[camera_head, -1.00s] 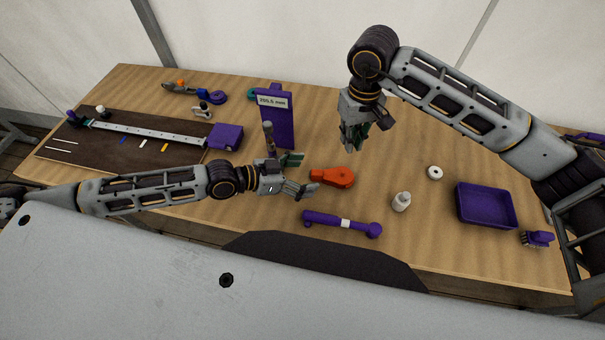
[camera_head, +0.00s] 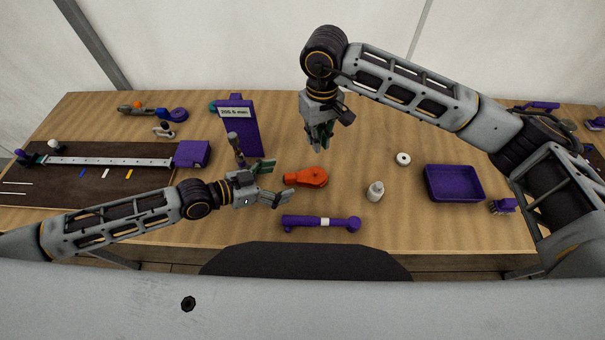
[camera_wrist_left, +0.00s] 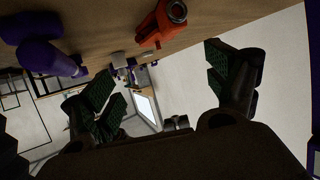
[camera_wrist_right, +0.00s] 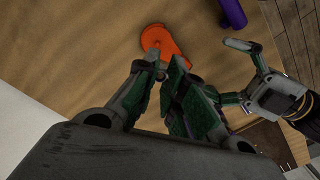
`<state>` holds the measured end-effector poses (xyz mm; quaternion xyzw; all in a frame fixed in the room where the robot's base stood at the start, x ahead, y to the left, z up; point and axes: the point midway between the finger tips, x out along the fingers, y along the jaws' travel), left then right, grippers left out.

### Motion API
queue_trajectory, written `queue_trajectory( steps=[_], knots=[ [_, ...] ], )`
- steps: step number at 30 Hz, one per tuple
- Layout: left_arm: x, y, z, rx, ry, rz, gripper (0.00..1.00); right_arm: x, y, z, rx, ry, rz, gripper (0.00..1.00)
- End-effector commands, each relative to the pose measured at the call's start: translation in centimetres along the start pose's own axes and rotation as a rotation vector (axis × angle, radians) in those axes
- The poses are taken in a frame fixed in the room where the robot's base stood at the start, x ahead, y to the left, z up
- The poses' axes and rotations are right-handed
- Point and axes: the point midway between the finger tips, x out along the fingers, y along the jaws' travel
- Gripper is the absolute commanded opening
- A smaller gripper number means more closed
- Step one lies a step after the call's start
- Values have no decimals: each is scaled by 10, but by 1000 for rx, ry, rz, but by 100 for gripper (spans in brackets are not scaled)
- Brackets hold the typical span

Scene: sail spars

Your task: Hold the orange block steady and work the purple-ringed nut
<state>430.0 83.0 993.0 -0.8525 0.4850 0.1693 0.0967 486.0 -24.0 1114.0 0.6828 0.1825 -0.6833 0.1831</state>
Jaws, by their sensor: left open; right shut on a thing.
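The orange block (camera_head: 306,177) lies flat on the table in the head view, rounded at one end and narrow at the other. The left wrist view shows a grey ring in the block (camera_wrist_left: 172,16). My left gripper (camera_head: 279,180) is open just left of the block, its jaws facing it and apart from it. My right gripper (camera_head: 320,143) points down above and behind the block. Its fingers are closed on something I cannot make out. The right wrist view shows the block (camera_wrist_right: 163,45) beyond those fingers. I cannot make out a purple-ringed nut.
A purple-handled tool (camera_head: 320,222) lies in front of the block. A white bottle (camera_head: 375,191), a white ring (camera_head: 403,159) and a purple tray (camera_head: 454,183) are to the right. A purple stand with a display (camera_head: 243,128) rises behind my left gripper.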

Motion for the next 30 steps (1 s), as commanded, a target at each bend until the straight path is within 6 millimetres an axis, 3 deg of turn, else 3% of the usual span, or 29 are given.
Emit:
queue_trajectory(
  steps=[30],
  knots=[
    [63,0,0,-2,1,0,87,0,0,0,0,0,0,0]
  ],
)
